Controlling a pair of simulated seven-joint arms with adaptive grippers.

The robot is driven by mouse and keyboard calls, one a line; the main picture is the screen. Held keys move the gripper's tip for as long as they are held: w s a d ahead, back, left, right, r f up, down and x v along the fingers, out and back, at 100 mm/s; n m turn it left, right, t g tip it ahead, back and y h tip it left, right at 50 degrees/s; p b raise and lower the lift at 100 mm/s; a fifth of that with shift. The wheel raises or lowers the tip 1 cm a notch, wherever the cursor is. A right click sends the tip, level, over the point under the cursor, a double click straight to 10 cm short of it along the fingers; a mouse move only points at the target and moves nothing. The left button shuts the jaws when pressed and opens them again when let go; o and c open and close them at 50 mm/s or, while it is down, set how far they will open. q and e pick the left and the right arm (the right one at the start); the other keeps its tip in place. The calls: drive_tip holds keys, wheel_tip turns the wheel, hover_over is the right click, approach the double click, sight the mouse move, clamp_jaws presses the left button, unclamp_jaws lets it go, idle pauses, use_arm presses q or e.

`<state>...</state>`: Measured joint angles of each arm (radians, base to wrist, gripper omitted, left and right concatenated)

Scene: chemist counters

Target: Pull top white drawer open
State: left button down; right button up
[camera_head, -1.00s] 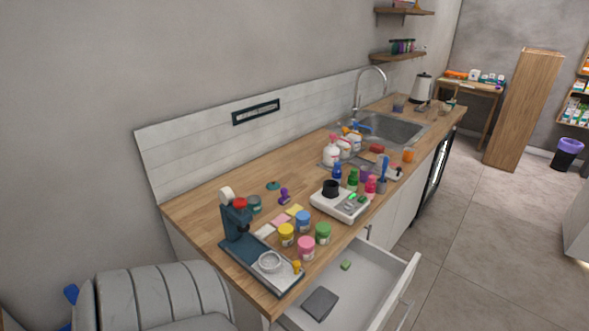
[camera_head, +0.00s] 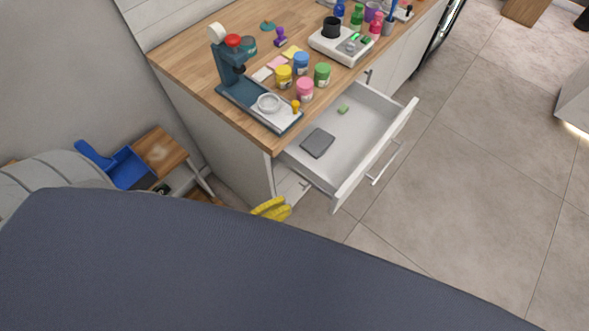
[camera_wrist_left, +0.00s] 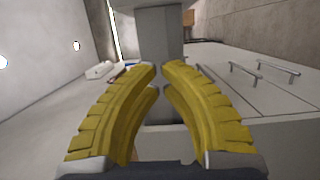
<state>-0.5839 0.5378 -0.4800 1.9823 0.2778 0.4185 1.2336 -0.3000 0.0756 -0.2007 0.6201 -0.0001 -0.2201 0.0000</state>
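The top white drawer (camera_head: 365,140) stands pulled out from the wooden-topped counter in the head view. Its bar handle (camera_head: 384,163) is on the outer front face. A flat grey item (camera_head: 318,143) and a small green item (camera_head: 343,110) lie inside. My left gripper (camera_head: 270,208), with yellow fingers, is low beside the counter's near end, left of the drawer front and apart from its handle. In the left wrist view, its fingertips (camera_wrist_left: 160,68) nearly meet with nothing visible between them. My right gripper is not in view.
A microscope-like stand (camera_head: 232,65), coloured jars (camera_head: 304,88) and a white scale (camera_head: 340,45) stand on the counter (camera_head: 190,60). A blue bin-like object (camera_head: 122,166) is at the left. Bar handles (camera_wrist_left: 278,70) show on white fronts in the left wrist view. Floor right of the drawer is clear.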

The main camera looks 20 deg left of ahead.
sight(319, 184)
use_arm(q)
drive_tip(key=x, duration=0.9)
drive_tip(key=shift+w+d, duration=0.25)
drive_tip(key=shift+d, duration=0.05)
drive_tip(key=shift+s+d, duration=0.25)
drive_tip(key=shift+d, duration=0.2)
drive_tip(key=shift+s+d, duration=0.25)
drive_tip(key=shift+d, duration=0.25)
drive_tip(key=shift+s+d, duration=0.25)
drive_tip(key=shift+d, duration=0.5)
